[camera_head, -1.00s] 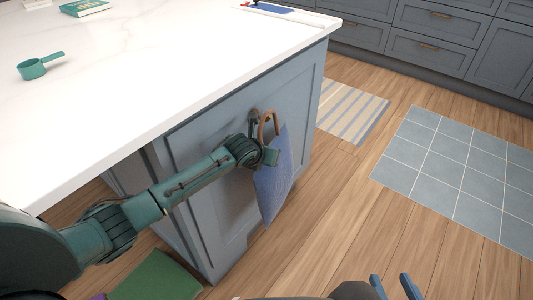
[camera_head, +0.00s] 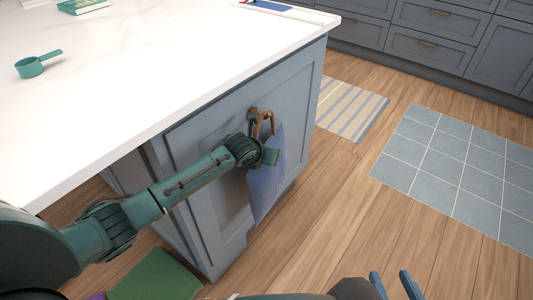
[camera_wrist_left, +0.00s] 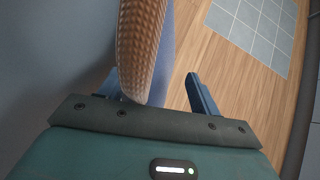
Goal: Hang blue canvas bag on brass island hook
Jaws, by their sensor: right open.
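The blue canvas bag (camera_head: 267,185) hangs against the island's end panel in the head view, its brown strap (camera_head: 267,119) up at the brass island hook (camera_head: 253,114). The strap appears to be over the hook, but the contact is too small to be sure. My left gripper (camera_head: 268,156) is at the top of the bag, its fingers mostly hidden there. In the left wrist view its fingers stand apart, with the woven strap (camera_wrist_left: 140,45) between them, nearer the left finger. My right gripper (camera_head: 391,275) is open and empty at the bottom edge.
The white island top (camera_head: 170,60) overhangs the panel, with a green measuring cup (camera_head: 32,67) and a book (camera_head: 82,6) on it. A striped rug (camera_head: 352,108) and a blue tiled area (camera_head: 460,175) lie on the wood floor. Open floor lies right of the bag.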

